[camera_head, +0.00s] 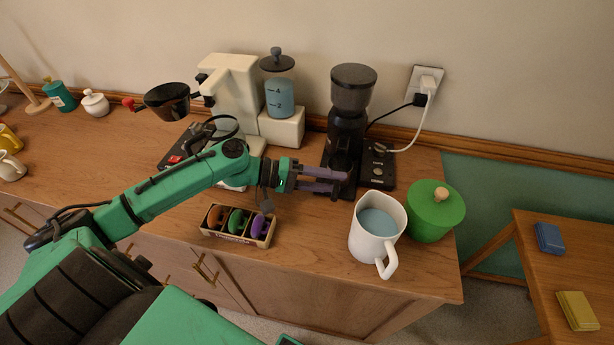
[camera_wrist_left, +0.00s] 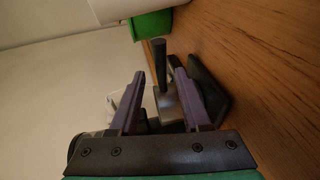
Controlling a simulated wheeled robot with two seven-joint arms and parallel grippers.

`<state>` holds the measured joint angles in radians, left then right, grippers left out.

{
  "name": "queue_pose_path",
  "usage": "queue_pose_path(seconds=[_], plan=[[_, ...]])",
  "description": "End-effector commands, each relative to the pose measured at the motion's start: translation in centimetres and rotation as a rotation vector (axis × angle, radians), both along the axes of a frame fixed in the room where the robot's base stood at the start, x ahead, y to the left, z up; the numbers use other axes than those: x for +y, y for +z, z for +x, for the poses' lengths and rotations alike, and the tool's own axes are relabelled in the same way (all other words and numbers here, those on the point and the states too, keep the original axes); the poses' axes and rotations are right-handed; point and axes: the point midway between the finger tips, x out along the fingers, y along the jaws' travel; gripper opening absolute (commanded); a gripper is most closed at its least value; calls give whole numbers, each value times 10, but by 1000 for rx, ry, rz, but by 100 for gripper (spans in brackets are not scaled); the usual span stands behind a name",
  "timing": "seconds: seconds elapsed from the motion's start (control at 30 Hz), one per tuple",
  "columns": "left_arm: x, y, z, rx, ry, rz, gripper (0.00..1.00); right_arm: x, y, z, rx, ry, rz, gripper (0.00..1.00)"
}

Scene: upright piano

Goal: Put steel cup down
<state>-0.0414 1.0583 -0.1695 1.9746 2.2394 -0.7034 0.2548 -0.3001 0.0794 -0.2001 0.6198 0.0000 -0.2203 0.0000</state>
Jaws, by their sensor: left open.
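My left gripper (camera_head: 342,183) is at the foot of the black grinder (camera_head: 347,125), its purple fingers spread apart. In the left wrist view, the open fingers (camera_wrist_left: 160,74) have a grey metallic thing (camera_wrist_left: 168,103) with a dark upright bar between or just beyond them. It may be the steel cup, but I cannot tell for sure. A gap shows between it and the fingers. In the head view, no steel cup can be made out clearly; the dark grinder base and the fingers cover that spot. My right gripper is not in view.
A white mug (camera_head: 372,228) and a green lidded pot (camera_head: 434,212) stand right of the gripper. A wooden box (camera_head: 206,219) of coloured pieces lies in front. The cream coffee machine (camera_head: 232,85) stands behind left. Bare counter (camera_head: 310,240) lies between box and mug.

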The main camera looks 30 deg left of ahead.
Motion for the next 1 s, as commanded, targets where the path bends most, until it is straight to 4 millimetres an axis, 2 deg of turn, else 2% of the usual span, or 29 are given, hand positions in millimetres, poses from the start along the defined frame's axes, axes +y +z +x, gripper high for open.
queue_pose_path(seconds=[0.2,0.5,0.63,1.0], plan=[[33,4,-18,5,0,4,47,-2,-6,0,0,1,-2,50],[85,20,-43,0,0,-1,47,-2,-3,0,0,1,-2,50],[94,22,-48,0,-1,1,47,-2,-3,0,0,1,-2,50],[94,22,-48,-1,-1,2,47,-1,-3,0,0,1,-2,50]])
